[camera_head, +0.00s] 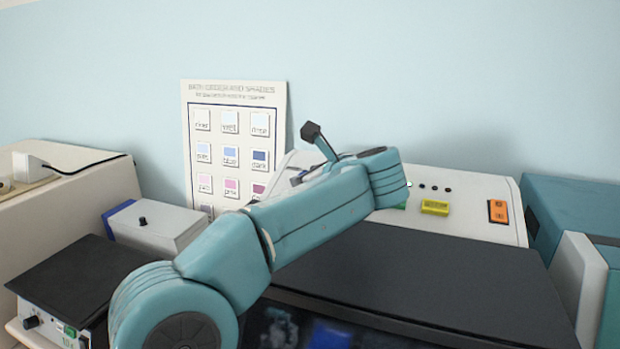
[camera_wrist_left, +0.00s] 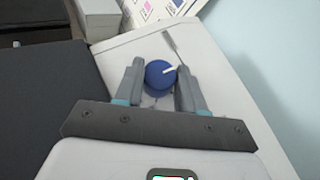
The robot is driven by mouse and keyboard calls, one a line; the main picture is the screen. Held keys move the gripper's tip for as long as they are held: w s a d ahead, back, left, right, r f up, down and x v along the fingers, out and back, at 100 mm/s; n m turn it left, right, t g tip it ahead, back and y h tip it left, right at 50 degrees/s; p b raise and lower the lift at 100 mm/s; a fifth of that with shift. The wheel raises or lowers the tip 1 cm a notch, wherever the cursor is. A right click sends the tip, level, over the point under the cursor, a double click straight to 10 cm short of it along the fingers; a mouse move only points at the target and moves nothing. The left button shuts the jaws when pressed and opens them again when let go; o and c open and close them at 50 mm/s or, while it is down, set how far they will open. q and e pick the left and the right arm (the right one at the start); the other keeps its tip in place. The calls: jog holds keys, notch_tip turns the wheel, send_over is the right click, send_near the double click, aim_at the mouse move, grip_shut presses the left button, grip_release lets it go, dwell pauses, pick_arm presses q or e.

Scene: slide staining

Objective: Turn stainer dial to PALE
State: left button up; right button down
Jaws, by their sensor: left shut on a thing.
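The stainer (camera_head: 470,203) is a white console with a sloped panel and a dark lid in front. In the head view my left arm hides the dial and most of the gripper. No PALE mark can be read beside the dial. My right gripper is in neither view.
A shade chart (camera_head: 234,118) with coloured squares leans on the wall behind. The panel carries a yellow button (camera_head: 435,208) and an orange switch (camera_head: 498,211). A grey box (camera_head: 160,228) stands left, a teal unit (camera_head: 570,210) right. A thin grey strip (camera_wrist_left: 171,46) shows near the dial.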

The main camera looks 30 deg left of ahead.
pick_arm(q)
jog(key=m+t+b, duration=0.1)
jog(key=m+t+h+b, duration=0.1)
jog(key=b, duration=0.1)
jog(key=m+t+b, duration=0.1)
jog(key=b, duration=0.1)
jog(key=shift+s+a+f+m+t, duration=0.2)
jog(key=shift+s+m+t, duration=0.1)
jog(key=shift+m, duration=0.1)
jog(key=shift+r+m+t+h+b, duration=0.15)
jog(key=shift+m+t+h+b, duration=0.5)
jog(key=shift+m, duration=0.35)
jog(key=shift+s+r+m+t+h, duration=0.1)
jog(key=shift+m+t+h, duration=0.35)
jog(key=shift+m, duration=0.15)
jog(key=shift+a+r+m+t+h+p, duration=0.15)
jog(key=shift+m+t+h+p, duration=0.3)
jog(key=shift+m+h, duration=0.4)
jog(key=shift+r+m+t+p, duration=0.1)
jog(key=shift+m+t+p, duration=0.25)
jog(key=shift+m, duration=0.3)
jog(key=shift+a+m+t+h+p, duration=0.1)
jog(key=shift+m+t+h+p, duration=0.3)
jog(key=shift+m+h+p, duration=1.55)
jog(key=shift+m+p, duration=0.05)
